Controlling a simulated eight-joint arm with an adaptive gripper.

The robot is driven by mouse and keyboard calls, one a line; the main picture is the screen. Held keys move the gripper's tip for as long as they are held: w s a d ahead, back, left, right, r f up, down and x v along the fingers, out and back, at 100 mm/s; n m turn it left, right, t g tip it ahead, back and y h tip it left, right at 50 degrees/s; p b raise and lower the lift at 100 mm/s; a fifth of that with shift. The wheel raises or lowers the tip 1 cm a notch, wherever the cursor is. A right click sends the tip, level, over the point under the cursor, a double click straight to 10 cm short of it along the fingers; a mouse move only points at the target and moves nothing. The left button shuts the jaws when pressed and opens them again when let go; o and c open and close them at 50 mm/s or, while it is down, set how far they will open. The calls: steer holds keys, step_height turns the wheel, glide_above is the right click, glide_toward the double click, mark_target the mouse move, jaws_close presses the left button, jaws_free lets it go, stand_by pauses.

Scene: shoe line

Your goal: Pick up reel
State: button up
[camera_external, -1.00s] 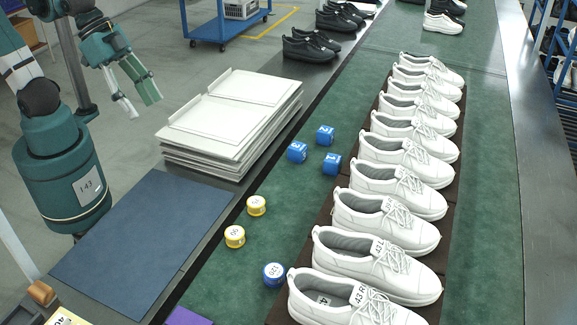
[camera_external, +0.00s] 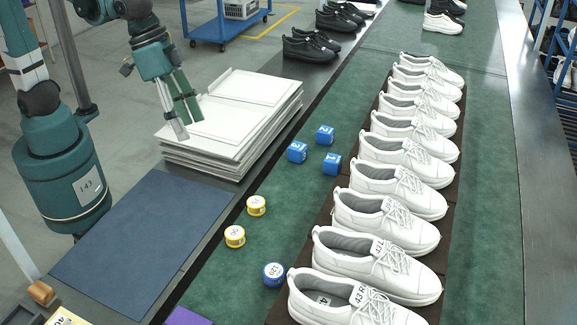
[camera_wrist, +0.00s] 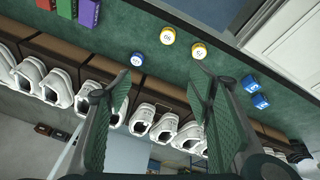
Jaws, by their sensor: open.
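Two yellow-edged reels with white labelled tops stand on the green belt in the external view, one nearer (camera_external: 235,237) and one farther (camera_external: 256,205). A blue reel (camera_external: 274,274) stands beside the nearest shoe. The wrist view shows the yellow reels (camera_wrist: 167,36) (camera_wrist: 199,51) and the blue reel (camera_wrist: 137,59) beyond my fingers. My gripper (camera_external: 188,116) is open and empty, in the air over the left part of the white panel stack, well apart from the reels. It also shows in the wrist view (camera_wrist: 160,90), fingers spread wide.
Several blue cubes (camera_external: 325,135) stand between the panel stack (camera_external: 215,125) and a row of white shoes (camera_external: 400,175) on brown trays. A dark blue mat (camera_external: 135,240) lies at left. Bare belt surrounds the yellow reels.

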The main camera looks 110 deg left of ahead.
steer(key=w+d+f+n+g, duration=0.1)
steer(key=w+d+f, duration=0.1)
steer(key=w+f, duration=0.35)
steer(key=w+d+f+n+g, duration=0.1)
steer(key=w+f+n, duration=0.15)
steer(key=w, duration=0.65)
steer(key=n+g, duration=0.2)
glide_above(275, 270)
step_height(275, 270, down, 16)
steer(key=shift+f, duration=0.1)
steer(key=shift+f+b, duration=0.5)
steer(key=shift+f, duration=2.85)
steer(key=shift+f+b, duration=0.5)
steer(key=shift+f, duration=2.1)
steer(key=c, duration=1)
